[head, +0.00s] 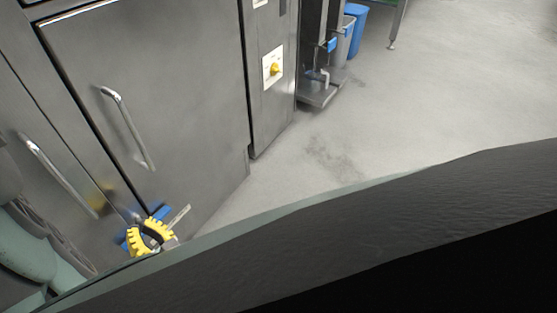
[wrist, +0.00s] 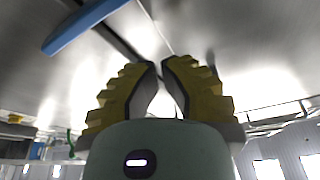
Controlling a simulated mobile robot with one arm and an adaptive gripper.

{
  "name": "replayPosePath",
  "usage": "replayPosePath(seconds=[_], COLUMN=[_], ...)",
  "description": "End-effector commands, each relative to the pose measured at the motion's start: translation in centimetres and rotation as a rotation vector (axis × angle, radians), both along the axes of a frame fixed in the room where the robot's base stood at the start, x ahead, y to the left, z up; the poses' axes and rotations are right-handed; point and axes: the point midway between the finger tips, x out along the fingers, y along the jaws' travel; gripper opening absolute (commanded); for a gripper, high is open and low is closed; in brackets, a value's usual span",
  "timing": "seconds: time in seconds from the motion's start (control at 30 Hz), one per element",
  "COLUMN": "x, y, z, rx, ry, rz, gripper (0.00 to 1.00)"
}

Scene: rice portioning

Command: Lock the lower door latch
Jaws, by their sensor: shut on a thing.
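The lower door latch, with blue parts (head: 160,212) and a pale metal bar (head: 181,214), is low on the steel doors in the head view. My gripper (head: 160,230), with yellow ridged fingers, is at the latch and covers part of it. In the wrist view the fingertips (wrist: 161,68) are close together, and a thin metal edge runs up behind them. A blue bar (wrist: 84,24) is at the upper left there, outside the fingers. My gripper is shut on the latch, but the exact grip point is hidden.
The steel door (head: 160,90) has a long handle (head: 128,128); a second handle (head: 60,175) is to its left. A panel with a yellow knob (head: 274,69) is to the right. Grey and blue bins (head: 355,20) stand farther back. The floor (head: 430,90) at right is clear.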

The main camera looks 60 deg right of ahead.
Motion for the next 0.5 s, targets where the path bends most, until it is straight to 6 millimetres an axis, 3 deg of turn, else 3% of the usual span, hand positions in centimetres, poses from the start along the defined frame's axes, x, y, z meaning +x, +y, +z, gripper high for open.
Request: replayPosePath(seconds=[0.5], x=[-5.9], y=[0.0], z=[-2.2], rx=[-0.001], ry=[0.001], rz=[-0.001], gripper=[0.00])
